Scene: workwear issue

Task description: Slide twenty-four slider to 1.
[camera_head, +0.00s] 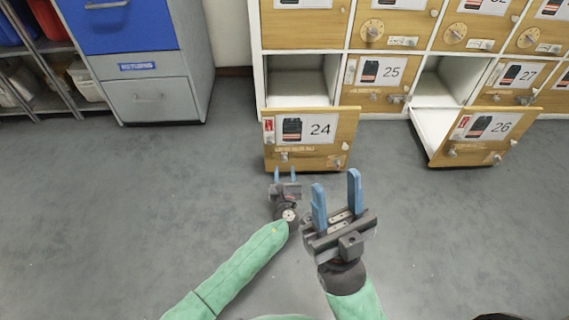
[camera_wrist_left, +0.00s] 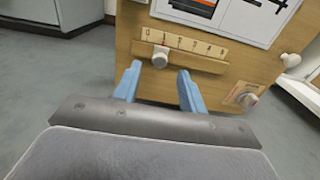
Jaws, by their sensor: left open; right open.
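Door 24 (camera_head: 310,138) is a wooden panel standing open below an empty compartment. Its slider, a small pale knob (camera_wrist_left: 160,57) on a numbered wooden strip (camera_wrist_left: 200,58), sits near the low left end in the left wrist view; I cannot read its exact mark. The slider also shows small low on the door in the head view (camera_head: 285,157). My left gripper (camera_head: 285,170) is open, its blue fingers (camera_wrist_left: 159,70) pointing at the slider, one on each side of the knob in the picture. Contact cannot be told. My right gripper (camera_head: 336,188) is open and empty, nearer and to the right.
Door 26 (camera_head: 482,135) stands open to the right; door 25 (camera_head: 378,78) is closed. A grey and blue returns cabinet (camera_head: 155,98) stands left. The floor (camera_head: 110,210) is clear.

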